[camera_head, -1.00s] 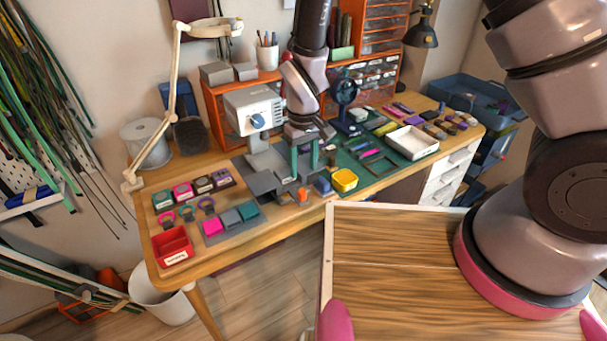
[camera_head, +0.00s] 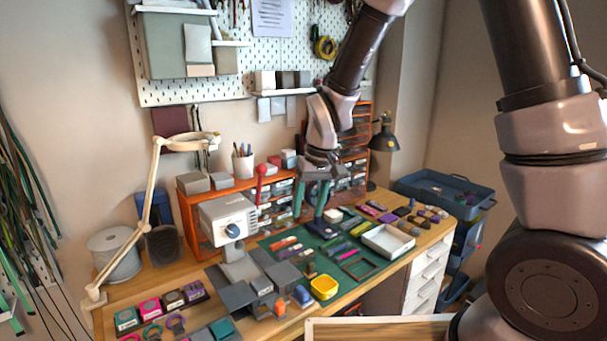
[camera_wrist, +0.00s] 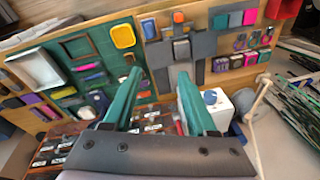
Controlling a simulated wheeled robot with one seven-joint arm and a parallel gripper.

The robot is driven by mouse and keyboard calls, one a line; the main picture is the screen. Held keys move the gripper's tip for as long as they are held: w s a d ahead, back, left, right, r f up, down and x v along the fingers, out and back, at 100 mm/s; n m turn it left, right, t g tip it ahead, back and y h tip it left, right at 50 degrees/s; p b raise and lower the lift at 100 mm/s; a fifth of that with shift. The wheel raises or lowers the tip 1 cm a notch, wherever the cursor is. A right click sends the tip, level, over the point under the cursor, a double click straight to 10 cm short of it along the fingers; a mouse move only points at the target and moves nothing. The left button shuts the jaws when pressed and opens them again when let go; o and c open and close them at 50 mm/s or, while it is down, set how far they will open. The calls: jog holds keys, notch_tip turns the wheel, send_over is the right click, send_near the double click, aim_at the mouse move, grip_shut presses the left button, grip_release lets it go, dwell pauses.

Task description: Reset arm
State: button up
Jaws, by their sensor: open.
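My gripper (camera_head: 311,198) is in the air above the back of the workbench, in front of the orange drawer cabinet. Its two teal fingers point down and stand apart with nothing between them. In the wrist view my gripper (camera_wrist: 159,80) is also open and empty, with the bench spread out beyond the fingertips. My arm comes down to it from the top of the head view.
A white machine with a blue knob (camera_head: 228,217) stands left of my gripper. A yellow tray (camera_head: 324,287) and a white tray (camera_head: 388,241) lie on the bench. Orange drawers (camera_head: 349,178), a black lamp (camera_head: 384,136) and a magnifier lamp (camera_head: 154,195) stand around it.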

jog(key=s+d+r+m+t+y, duration=0.1)
jog(key=s+d+r+m+t, duration=0.2)
jog(key=d+r, duration=1.25)
jog(key=s+d+r+m+t+h, duration=0.1)
jog(key=s+d+r+m+t, duration=0.2)
jog(key=s+d+r+m, duration=0.2)
jog(key=s+d+r, duration=0.3)
jog(key=r, duration=0.1)
jog(key=shift+d, duration=0.15)
